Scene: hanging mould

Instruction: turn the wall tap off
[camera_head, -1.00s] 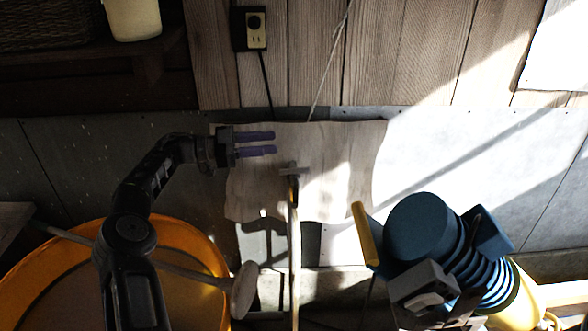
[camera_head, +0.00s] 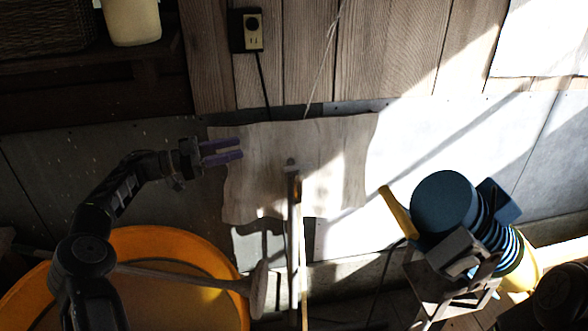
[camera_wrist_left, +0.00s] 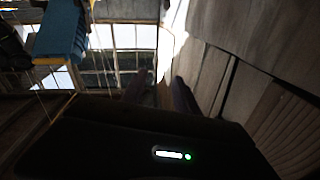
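A small grey fitting (camera_head: 291,166), perhaps the wall tap, shows in the head view in front of a pale wooden board (camera_head: 335,160) on the wall. It sits at the top of a thin upright post or pipe; its handle position is too small to tell. My left gripper (camera_head: 238,150) is up and to the left of it, apart from it in the picture, with its two purple fingers pointing right. The fingers are parallel with an empty gap. They also show dimly in the left wrist view (camera_wrist_left: 160,92). My right gripper is not in view.
A large orange tub (camera_head: 185,240) stands below my left arm, with a long-handled mallet-like tool (camera_head: 257,288) across it. A blue ribbed machine (camera_head: 445,205) stands at the right. A socket (camera_head: 252,30) and cable hang above the board. The wall right of the board is clear.

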